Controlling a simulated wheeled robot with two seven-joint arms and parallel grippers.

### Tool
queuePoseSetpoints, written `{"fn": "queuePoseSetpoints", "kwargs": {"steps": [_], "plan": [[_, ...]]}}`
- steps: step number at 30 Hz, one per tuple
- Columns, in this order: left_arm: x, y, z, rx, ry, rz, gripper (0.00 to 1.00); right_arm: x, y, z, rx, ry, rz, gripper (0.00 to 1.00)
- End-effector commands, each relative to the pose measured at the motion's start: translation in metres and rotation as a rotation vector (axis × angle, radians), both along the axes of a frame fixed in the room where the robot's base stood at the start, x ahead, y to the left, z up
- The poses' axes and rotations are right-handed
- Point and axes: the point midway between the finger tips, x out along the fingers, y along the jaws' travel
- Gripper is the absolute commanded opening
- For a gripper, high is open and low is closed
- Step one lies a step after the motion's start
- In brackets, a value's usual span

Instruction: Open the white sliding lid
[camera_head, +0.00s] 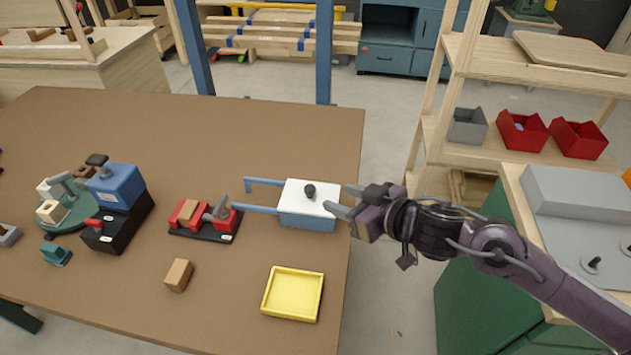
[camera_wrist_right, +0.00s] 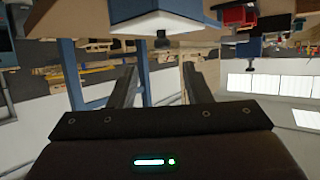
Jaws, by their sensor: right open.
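The white sliding lid (camera_head: 294,199) covers the top of a blue box (camera_head: 307,222) near the table's right edge. A dark round knob (camera_head: 309,190) stands up from the lid. Two blue rails (camera_head: 256,209) reach out from the box to the left. My right gripper (camera_head: 343,200) is open and empty, just right of the lid, with its fingers pointing left toward the knob. In the right wrist view the picture is inverted; the lid (camera_wrist_right: 165,17) and knob (camera_wrist_right: 162,42) show beyond the two spread fingers (camera_wrist_right: 160,70). My left gripper is not in view.
A yellow tray (camera_head: 293,317) and a wooden block (camera_head: 178,275) lie in front of the box. A red clamp fixture (camera_head: 207,217) sits left of the rails. A blue and black press (camera_head: 118,200) stands farther left. The brown table (camera_head: 230,130) is clear behind the box.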

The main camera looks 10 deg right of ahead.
Motion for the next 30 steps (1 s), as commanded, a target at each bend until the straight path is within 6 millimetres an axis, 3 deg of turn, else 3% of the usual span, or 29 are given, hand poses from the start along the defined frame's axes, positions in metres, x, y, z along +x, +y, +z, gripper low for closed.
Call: {"fn": "queuePoseSetpoints", "kwargs": {"steps": [5, 18, 30], "plan": [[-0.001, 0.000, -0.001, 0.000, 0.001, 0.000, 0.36, 0.007, 0.007, -0.001, 0.004, -0.002, 0.004, 0.44], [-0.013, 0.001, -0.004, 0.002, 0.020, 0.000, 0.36, 0.053, 0.036, -0.024, 0.004, -0.001, 0.004, 0.44], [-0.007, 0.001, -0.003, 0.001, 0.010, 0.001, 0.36, 0.059, 0.040, -0.028, 0.001, -0.001, 0.006, 0.44]]}}
